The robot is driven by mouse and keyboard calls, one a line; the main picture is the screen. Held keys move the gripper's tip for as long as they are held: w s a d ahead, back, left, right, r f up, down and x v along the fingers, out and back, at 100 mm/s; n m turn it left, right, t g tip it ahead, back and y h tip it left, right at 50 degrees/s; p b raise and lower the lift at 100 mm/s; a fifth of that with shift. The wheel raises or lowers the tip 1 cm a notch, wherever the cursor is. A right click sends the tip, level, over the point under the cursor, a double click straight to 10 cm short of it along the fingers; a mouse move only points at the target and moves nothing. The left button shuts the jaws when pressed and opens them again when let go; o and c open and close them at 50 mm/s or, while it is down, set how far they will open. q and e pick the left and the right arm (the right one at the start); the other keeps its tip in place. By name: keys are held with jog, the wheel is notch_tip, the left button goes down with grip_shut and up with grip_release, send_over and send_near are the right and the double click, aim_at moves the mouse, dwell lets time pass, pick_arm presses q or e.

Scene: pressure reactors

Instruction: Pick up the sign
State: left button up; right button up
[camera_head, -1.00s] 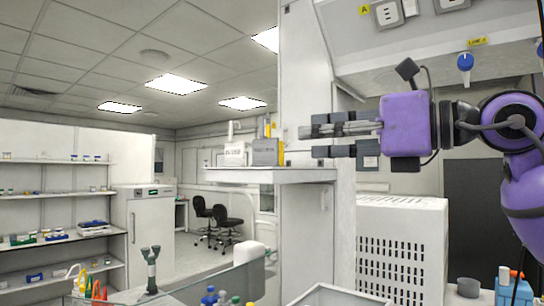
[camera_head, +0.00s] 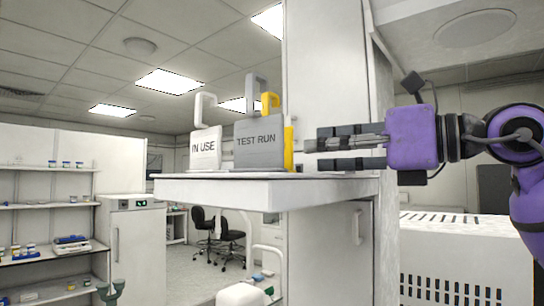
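Three signs with loop handles stand upright on a white shelf (camera_head: 230,190). A white sign reading "IN USE" (camera_head: 205,158) is on the left. A grey sign reading "TEST RUN" (camera_head: 258,158) is in the middle. A yellow sign (camera_head: 289,150) is mostly hidden behind the grey one, with its right edge and handle showing. My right gripper (camera_head: 316,147) comes in from the right at the height of the signs, its fingers pointing left. It looks open and empty, with its tips just right of the yellow sign; the depth between them is unclear. My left gripper is out of view.
A tall white panel (camera_head: 325,60) rises behind the shelf. A white vented box (camera_head: 470,235) stands low on the right. Wall shelves with small items (camera_head: 45,205), a white cabinet (camera_head: 137,245) and dark chairs (camera_head: 230,235) are farther back. Space left of the signs is clear.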

aim_at(293, 148)
jog(key=shift+w+a, duration=0.45)
jog(key=shift+a, duration=0.05)
jog(key=x, duration=0.2)
jog(key=p+x, duration=0.1)
jog(key=x, duration=0.3)
jog(key=shift+a+r+p, duration=0.15)
jog(key=shift+r+p, duration=0.1)
jog(key=shift+p, duration=0.15)
jog(key=shift+a+f, duration=0.1)
jog(key=c, duration=0.5)
grip_shut()
